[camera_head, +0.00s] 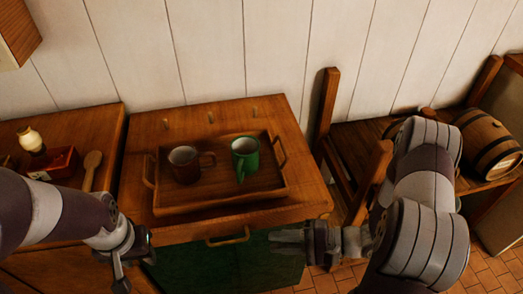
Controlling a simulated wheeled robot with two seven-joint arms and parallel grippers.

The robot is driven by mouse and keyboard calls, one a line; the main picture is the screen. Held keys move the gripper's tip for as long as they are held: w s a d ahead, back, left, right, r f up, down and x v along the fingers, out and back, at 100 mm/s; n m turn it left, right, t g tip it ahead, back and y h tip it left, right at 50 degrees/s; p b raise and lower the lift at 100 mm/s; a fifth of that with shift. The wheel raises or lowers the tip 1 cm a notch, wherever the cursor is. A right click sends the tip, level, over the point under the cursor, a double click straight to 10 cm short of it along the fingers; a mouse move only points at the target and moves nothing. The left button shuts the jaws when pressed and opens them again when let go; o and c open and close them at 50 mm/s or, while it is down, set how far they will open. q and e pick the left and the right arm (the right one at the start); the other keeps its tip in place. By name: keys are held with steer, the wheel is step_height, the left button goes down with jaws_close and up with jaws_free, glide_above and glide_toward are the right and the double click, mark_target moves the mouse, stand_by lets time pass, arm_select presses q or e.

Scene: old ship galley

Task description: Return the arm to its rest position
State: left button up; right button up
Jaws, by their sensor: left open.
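My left gripper (135,268) is open in front of the cabinet, low at the left, with nothing visible in it. My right gripper (288,242) points left in front of the green cabinet front, below and right of the tray; its fingers look close together, but I cannot tell whether they are open or shut. Both grippers are apart from the wooden tray (222,206) on the cabinet top. A brown mug (184,166) and a green mug (245,156) stand upright in the tray.
On the left counter are a red box (62,162), a cream-topped jar (31,140) and a wooden spoon (92,168). A drawer handle (228,238) sticks out below the tray. Tiled floor shows at the lower right.

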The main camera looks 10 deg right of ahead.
steer(key=w+d+f+n+h, duration=0.1)
steer(key=d+f+n+h, duration=0.35)
steer(key=f+h, duration=0.2)
steer(key=d+r+n+g+h+p, duration=0.35)
steer(key=d+h, duration=0.45)
steer(key=d, duration=0.4)
steer(key=s+a+r+n+p, duration=0.1)
steer(key=a+r+p, duration=0.1)
steer(key=a+r, duration=0.3)
steer(key=a+r+n+p, duration=0.1)
steer(key=a+r, duration=0.4)
steer(key=r, duration=0.7)
steer(key=shift+s+a+r+p, duration=0.3)
steer(key=shift+s+a+p, duration=0.05)
steer(key=shift+p, duration=0.5)
